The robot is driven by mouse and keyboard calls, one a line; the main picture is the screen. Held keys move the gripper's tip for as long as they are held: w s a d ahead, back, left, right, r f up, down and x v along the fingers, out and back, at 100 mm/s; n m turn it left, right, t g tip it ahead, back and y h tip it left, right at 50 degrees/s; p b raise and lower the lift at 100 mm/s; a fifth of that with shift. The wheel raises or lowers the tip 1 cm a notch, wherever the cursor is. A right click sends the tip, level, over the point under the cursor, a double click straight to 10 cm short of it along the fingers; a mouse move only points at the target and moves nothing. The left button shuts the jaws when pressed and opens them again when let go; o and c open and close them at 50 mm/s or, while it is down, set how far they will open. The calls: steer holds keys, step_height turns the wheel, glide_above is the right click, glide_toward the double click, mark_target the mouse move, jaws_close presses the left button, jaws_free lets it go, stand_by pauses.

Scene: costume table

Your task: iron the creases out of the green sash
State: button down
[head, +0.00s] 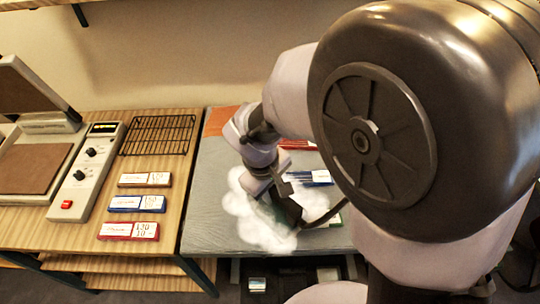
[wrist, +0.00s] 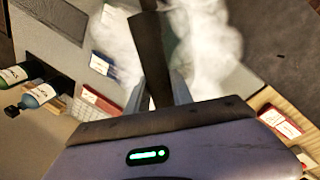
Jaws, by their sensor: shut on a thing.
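My gripper (head: 262,180) is low over the grey padded board (head: 212,195) on the right. It is shut on a dark tool, seemingly the iron (head: 290,210). In the wrist view my gripper (wrist: 160,95) has the tool's black handle (wrist: 152,60) between its fingers. White steam (head: 262,222) billows around the tool and over the board; it also shows in the wrist view (wrist: 208,45). The green sash is not clearly visible; steam, tool and arm cover that area. I cannot tell whether the tool touches cloth.
Red (head: 297,145) and blue (head: 312,178) labelled blocks lie on the board's far side. The wooden table (head: 75,235) holds a press (head: 35,165), a control box (head: 88,170), a wire rack (head: 158,135) and labelled blocks (head: 138,204). Bottles (wrist: 35,95) show in the wrist view.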

steer(key=shift+r+p, duration=1.1)
steer(key=shift+r, duration=0.25)
